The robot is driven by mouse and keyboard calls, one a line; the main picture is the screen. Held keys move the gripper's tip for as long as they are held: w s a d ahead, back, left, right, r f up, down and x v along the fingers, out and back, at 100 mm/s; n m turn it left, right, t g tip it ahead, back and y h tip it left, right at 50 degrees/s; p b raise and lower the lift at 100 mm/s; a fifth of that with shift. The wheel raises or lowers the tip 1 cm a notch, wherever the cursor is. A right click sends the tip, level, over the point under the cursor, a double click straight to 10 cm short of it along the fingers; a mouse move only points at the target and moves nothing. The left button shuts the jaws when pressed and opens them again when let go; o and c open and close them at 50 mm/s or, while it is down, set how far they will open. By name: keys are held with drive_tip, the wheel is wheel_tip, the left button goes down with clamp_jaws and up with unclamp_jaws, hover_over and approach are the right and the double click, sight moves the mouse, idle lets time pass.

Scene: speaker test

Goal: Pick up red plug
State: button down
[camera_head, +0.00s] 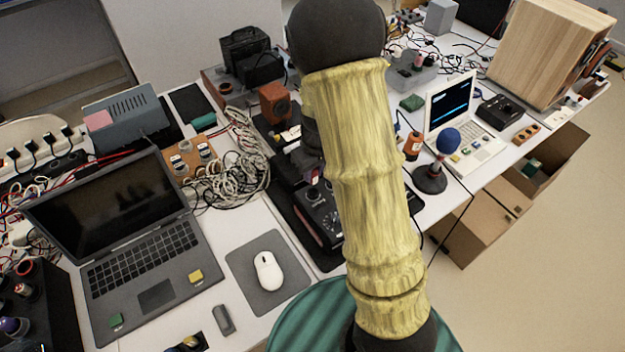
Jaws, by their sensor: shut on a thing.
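My arm, in a yellow sleeve with dark joints, crosses the middle of the head view and hides part of the bench behind it. I cannot make out my gripper or its fingertips. I cannot pick out a red plug for certain. A small red round part (25,267) shows on the dark unit at the left edge, but I cannot tell what it is.
An open laptop (155,245), a white mouse (268,271) on a grey pad, and tangled cables (235,165) fill the left bench. A white laptop (462,130), a blue-topped microphone (448,141) and a wooden cabinet (548,50) stand right. Cardboard boxes (475,225) sit on the floor.

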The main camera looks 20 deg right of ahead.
wheel_tip(320, 180, up, 5)
drive_tip(key=shift+f, duration=0.15)
idle(0.6)
